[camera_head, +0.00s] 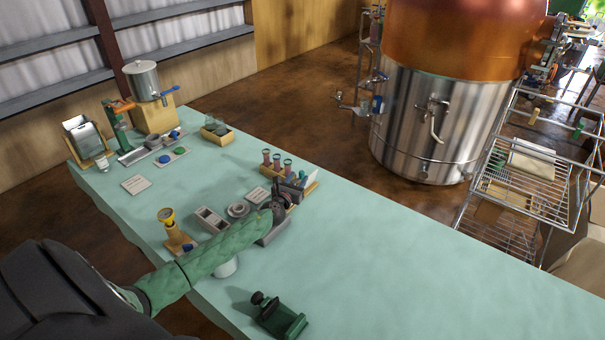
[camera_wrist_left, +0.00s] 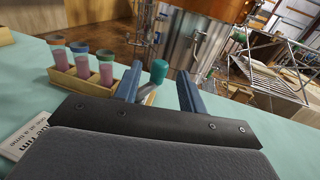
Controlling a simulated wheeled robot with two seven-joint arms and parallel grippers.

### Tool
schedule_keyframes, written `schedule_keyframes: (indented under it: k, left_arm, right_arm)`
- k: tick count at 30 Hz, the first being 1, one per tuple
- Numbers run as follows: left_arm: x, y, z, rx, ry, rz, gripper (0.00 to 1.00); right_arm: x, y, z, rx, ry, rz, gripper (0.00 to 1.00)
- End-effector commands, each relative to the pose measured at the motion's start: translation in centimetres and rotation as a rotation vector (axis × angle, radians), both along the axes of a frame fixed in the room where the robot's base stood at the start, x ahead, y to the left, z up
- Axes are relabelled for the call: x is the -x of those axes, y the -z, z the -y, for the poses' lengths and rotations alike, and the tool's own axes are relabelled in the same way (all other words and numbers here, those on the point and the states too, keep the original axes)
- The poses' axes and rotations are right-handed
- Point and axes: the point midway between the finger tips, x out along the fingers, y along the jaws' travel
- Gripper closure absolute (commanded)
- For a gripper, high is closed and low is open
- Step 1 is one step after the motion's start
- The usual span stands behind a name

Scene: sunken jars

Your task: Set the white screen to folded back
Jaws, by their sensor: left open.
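A small pale panel (camera_head: 310,179), which I take to be the white screen, stands on a wooden base (camera_head: 304,192) near the table's far edge. A teal knob (camera_wrist_left: 159,70) shows beside it, with a pale silvery part (camera_wrist_left: 147,89) below. My left gripper (camera_head: 284,191) is close in front of it, open and empty. In the left wrist view, the knob appears between the two blue fingers; I cannot tell whether they touch it. The gripper partly hides the base, and the panel's angle is hard to tell. My right gripper is not in view.
A wooden rack of red tubes (camera_head: 276,167) stands just left of the panel. A grey tray (camera_head: 210,220), a yellow-topped stand (camera_head: 175,232) and a green device (camera_head: 279,315) are nearer. The table's right part (camera_head: 430,270) is clear. A large metal tank (camera_head: 430,120) stands beyond the table.

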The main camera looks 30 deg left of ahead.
Motion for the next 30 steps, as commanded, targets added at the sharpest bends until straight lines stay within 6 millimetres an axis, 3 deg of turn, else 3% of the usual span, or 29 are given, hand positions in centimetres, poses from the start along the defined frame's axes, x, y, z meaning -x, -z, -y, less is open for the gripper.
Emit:
schedule_keyframes:
  k: [9, 23, 29, 30]
  left_arm:
    - [-3.4, 0.1, -0.4, 0.001, 0.001, 0.0, 0.59]
    - [-4.2, 0.0, -0.6, 0.0, 0.001, 0.0, 0.59]
    - [-4.2, 0.0, -0.6, 0.0, 0.001, 0.0, 0.98]
    - [-4.2, 0.0, -0.6, 0.0, 0.001, 0.0, 1.0]
  right_arm:
    - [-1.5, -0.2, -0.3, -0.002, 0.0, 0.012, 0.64]
    - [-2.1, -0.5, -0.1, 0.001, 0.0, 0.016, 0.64]
    - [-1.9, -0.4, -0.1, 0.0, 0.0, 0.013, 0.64]
    - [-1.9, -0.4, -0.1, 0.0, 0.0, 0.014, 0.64]
